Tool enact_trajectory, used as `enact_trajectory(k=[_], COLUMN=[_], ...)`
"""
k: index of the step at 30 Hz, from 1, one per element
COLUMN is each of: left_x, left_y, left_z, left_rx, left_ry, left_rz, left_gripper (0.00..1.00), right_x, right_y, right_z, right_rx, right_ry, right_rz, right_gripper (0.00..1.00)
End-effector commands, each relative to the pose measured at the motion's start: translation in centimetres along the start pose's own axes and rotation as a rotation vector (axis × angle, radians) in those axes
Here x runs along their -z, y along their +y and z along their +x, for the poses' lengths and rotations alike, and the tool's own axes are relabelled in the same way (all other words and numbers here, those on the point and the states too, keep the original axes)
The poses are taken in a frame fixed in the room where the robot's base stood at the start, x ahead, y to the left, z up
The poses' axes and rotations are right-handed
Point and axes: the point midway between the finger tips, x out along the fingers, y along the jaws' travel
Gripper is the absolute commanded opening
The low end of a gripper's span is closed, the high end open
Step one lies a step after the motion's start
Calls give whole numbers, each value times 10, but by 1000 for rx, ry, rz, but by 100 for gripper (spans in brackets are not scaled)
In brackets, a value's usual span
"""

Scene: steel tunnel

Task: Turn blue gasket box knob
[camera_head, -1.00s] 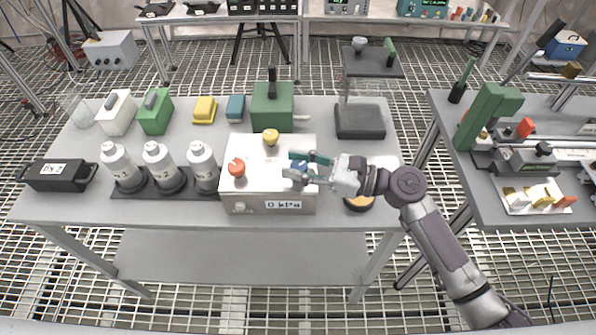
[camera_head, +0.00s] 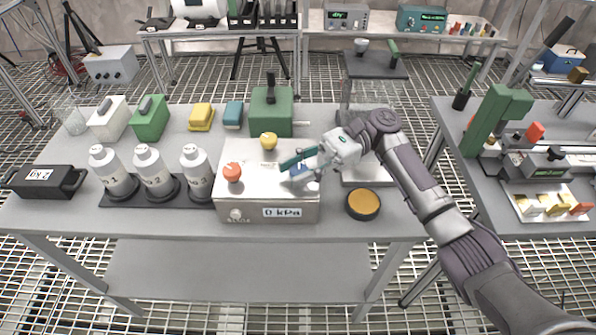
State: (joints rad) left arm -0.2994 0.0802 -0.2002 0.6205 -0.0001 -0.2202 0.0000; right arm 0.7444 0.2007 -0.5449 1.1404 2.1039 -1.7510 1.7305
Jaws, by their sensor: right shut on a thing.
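The gasket box (camera_head: 255,205) is a silver metal box near the front edge of the grey table (camera_head: 140,222), with a label reading 0 kPa on its front. An orange-red knob (camera_head: 232,172) and a yellow knob (camera_head: 268,141) stand on its top. The blue knob (camera_head: 298,173) is at the top's right side, partly hidden by my right gripper (camera_head: 299,165). My right gripper reaches in from the right, with its fingers at the blue knob, shut on it. My left gripper is out of view.
Several white bottles (camera_head: 152,172) stand in a dark rack left of the box. A round orange-topped dish (camera_head: 363,204) sits close to its right. A green box (camera_head: 271,108) and a dark-topped stand (camera_head: 375,66) are behind.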

Motion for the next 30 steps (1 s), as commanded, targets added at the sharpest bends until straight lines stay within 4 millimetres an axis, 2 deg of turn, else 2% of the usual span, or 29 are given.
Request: enact_trajectory(k=[9,22,23,27,30], left_x=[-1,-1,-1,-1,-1], left_y=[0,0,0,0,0], left_z=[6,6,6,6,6], left_rx=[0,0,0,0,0], left_ry=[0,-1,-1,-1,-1], left_rz=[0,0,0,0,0], left_gripper=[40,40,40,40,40], right_x=[0,1,1,1,1], right_y=[0,0,0,0,0], right_z=[0,0,1,0,0], right_rx=[-87,-96,-96,-96,-96], right_ry=[0,1,1,1,1], right_rz=[-1,1,1,1,1], right_gripper=[0,0,37,60,62])
